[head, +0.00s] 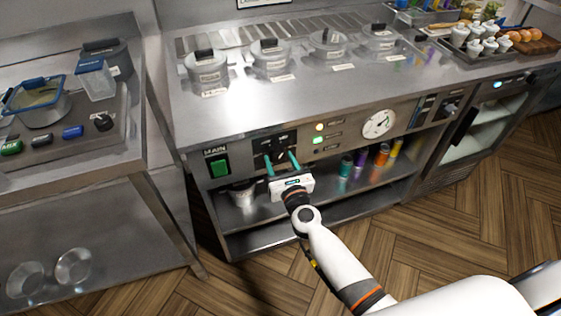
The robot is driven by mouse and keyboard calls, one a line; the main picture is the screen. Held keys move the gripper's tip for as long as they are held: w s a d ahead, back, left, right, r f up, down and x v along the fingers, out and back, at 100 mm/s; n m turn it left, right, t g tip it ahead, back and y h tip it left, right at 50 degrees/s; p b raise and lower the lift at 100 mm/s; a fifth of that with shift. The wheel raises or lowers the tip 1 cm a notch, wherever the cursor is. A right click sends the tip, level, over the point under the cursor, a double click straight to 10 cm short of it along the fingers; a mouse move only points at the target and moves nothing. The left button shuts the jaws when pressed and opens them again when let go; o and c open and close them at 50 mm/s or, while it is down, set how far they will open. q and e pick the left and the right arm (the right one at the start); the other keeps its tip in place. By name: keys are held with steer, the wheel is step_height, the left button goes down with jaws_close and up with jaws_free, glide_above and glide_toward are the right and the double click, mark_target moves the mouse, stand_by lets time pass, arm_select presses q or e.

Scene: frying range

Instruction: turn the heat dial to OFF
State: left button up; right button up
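My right gripper (282,162) is at the front panel of the middle steel counter, its two teal fingers apart and pointing at the panel. Behind and between the fingertips is a dark control plate (273,142) with small white marks, which looks like the heat dial's place. The knob and its setting are too small and partly covered to read. I cannot tell whether the fingers touch it. Left of it is a green switch (219,167) under the label MAIN. To the right are small indicator lights (319,127), some lit, and a round white gauge (379,124). My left gripper is not in view.
Lidded pots (270,60) stand in a row on the countertop above. Colourful bottles (382,154) and a small pot (242,194) stand on the shelf below the panel. Another black knob (103,121) is on the left counter. The wooden floor in front is clear.

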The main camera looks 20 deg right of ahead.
steer(key=c, duration=0.6)
steer(key=shift+c, duration=0.2)
steer(key=shift+n, duration=0.5)
steer(key=n, duration=0.4)
steer(key=shift+n+p, duration=0.3)
steer(key=shift+n, duration=0.1)
steer(key=n, duration=0.5)
steer(key=shift+n+p, duration=0.3)
steer(key=shift+p, duration=0.1)
steer(key=n+p, duration=0.1)
steer(key=n, duration=0.5)
steer(key=shift+y, duration=0.3)
steer(key=n+p, duration=0.2)
steer(key=n, duration=0.5)
steer(key=shift+f, duration=0.1)
